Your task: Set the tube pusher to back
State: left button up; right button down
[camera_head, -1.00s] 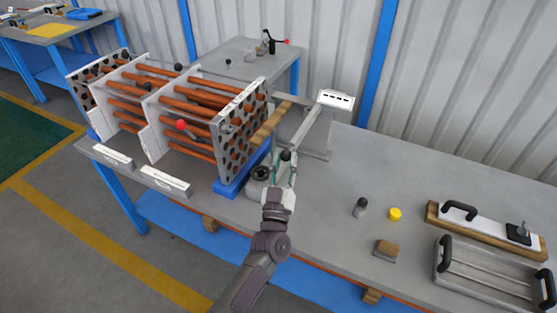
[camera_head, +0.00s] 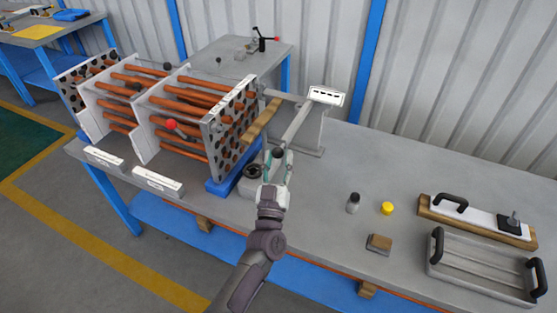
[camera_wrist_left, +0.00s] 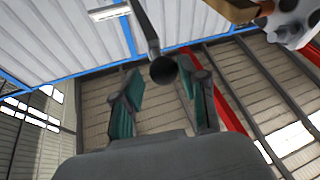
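The tube pusher (camera_head: 300,122) is a grey bar on a stand beside the right end of the tube bundle, with a slotted white label plate (camera_head: 326,96) at its far end and a dark knob (camera_head: 278,153) at its near end. My left gripper (camera_head: 277,165) is at the knob end. In the left wrist view, the gripper's teal-padded fingers (camera_wrist_left: 157,95) are spread apart, with the round dark knob (camera_wrist_left: 163,71) on the grey bar in the gap between them. I cannot tell whether either finger touches it. My right gripper is in neither view.
The tube bundle (camera_head: 233,130) with copper tubes and perforated end plates stands left of my gripper. A grey bottle (camera_head: 353,203), yellow cap (camera_head: 387,208), small block (camera_head: 379,244) and handled tray (camera_head: 485,268) lie to the right. The bench middle is mostly clear.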

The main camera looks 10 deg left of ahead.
pick_arm(q)
jog(key=v, duration=1.2)
jog(key=shift+f, duration=0.1)
jog(key=s+a+f+m+g+h, duration=0.1)
jog(key=s+f+g, duration=0.3)
jog(key=f, duration=0.7)
jog(key=s+a+f+m+g+h, duration=0.1)
jog(key=s+f+m+g, duration=0.2)
jog(key=f, duration=0.8)
jog(key=s+a+f+g, duration=0.2)
jog(key=s+f+g, duration=0.25)
jog(key=f, duration=0.65)
jog(key=s+a+f+g+y, duration=0.1)
jog(key=s+a+f+g, duration=0.2)
jog(key=s, duration=0.7)
jog(key=s+a+f+g+y, duration=0.1)
jog(key=s+a+f+g, duration=0.2)
jog(key=s+a+f, duration=0.3)
jog(key=s+a+f+g, duration=0.4)
jog(key=s+f, duration=0.4)
jog(key=s, duration=0.6)
jog(key=shift+s+a+y, duration=0.15)
jog(key=shift+s+y, duration=0.1)
jog(key=shift+y, duration=0.15)
jog(key=shift+w, duration=0.1)
